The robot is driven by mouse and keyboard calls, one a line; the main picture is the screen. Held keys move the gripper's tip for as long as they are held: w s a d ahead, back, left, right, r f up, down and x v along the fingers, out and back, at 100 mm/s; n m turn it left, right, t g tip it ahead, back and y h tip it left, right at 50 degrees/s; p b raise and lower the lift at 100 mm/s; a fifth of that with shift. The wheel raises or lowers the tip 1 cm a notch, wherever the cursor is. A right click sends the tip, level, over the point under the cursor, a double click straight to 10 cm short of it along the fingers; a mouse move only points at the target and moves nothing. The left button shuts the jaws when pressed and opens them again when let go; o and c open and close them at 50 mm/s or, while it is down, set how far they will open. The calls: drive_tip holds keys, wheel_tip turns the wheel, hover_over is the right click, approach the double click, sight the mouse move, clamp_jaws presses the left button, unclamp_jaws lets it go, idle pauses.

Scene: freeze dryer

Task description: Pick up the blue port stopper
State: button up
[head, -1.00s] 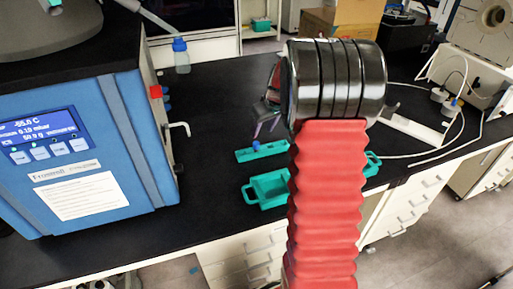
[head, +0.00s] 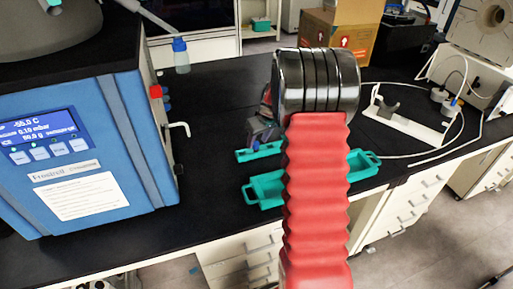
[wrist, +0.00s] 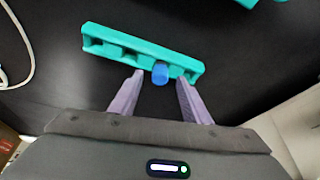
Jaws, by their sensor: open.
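The blue port stopper (wrist: 160,73) sits at the near edge of a teal rack (wrist: 112,41), in the wrist view. My gripper (wrist: 158,82) is open, with its two purple-grey fingers on either side of the stopper, apart from it as far as I can tell. In the head view my gripper (head: 262,135) is over the teal rack (head: 246,155), partly behind my arm. The stopper is hidden there.
A teal tray (head: 262,203) lies in front of the rack, partly behind my arm. The blue freeze dryer (head: 130,110) stands at the left. A white stand (head: 405,122) is at the right. The black bench (head: 215,105) between dryer and rack is clear.

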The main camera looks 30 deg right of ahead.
drive_tip(key=shift+x, duration=0.8)
drive_tip(key=shift+c, duration=0.4)
clamp_jaws()
